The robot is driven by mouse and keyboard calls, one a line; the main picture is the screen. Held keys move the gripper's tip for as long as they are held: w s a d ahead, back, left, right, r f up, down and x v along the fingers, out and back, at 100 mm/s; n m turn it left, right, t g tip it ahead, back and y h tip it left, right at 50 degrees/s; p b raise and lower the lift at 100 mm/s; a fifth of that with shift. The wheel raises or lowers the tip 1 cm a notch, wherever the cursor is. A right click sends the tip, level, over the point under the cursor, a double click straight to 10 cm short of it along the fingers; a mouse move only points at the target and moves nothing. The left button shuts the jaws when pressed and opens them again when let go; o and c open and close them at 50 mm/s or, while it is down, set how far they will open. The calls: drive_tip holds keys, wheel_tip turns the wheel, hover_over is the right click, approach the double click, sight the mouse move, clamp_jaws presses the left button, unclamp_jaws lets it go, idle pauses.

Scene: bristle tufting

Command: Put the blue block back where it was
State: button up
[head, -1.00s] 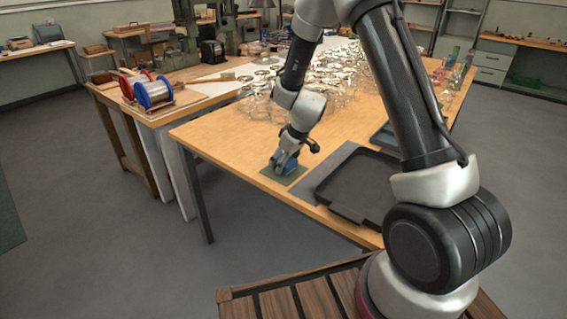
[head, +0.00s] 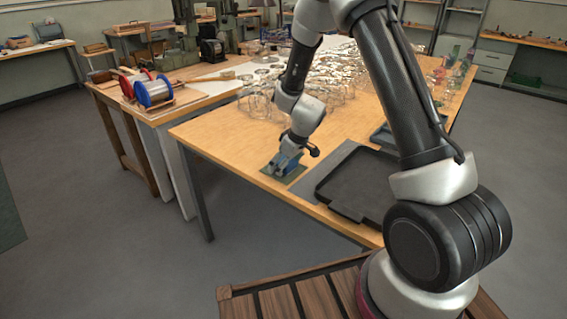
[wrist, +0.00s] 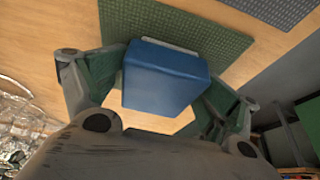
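The blue block (wrist: 165,75) sits between the two fingers of my gripper (wrist: 160,95) in the wrist view, with green finger pads close against its left and right sides. My gripper appears shut on it. In the head view, my gripper (head: 287,160) is low over the green mat (head: 270,175) near the table's front left edge, and the block is mostly hidden there. The green mat (wrist: 220,45) shows behind the block in the wrist view. I cannot tell whether the block touches the mat.
A dark tray (head: 355,190) lies on a grey mat just right of my gripper. Clear glassware (head: 255,100) crowds the table farther back. Wire spools (head: 152,92) stand on a side bench at left. Bare wood (head: 220,135) lies left of my gripper.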

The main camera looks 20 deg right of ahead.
drive_tip(key=shift+r, duration=0.35)
drive_tip(key=s+d+r+m, duration=0.1)
drive_tip(key=s+d+r, duration=0.3)
drive_tip(key=r, duration=0.5)
drive_tip(key=s+d+r+m, duration=0.1)
drive_tip(key=s+r, duration=0.6)
drive_tip(key=r, duration=0.1)
drive_tip(key=s+d+r+m, duration=0.1)
drive_tip(key=s+d+r, duration=0.3)
drive_tip(key=r, duration=0.5)
drive_tip(key=s+d+r+m+h, duration=0.1)
drive_tip(key=s+d+r+m, duration=0.1)
drive_tip(key=s, duration=0.7)
drive_tip(key=s+d+r+m+h, duration=0.1)
drive_tip(key=s+d+r+m, duration=0.1)
drive_tip(key=s, duration=0.8)
drive_tip(key=shift+d+r+t+h, duration=0.3)
drive_tip(key=shift+d+r, duration=0.25)
drive_tip(key=shift+d, duration=0.35)
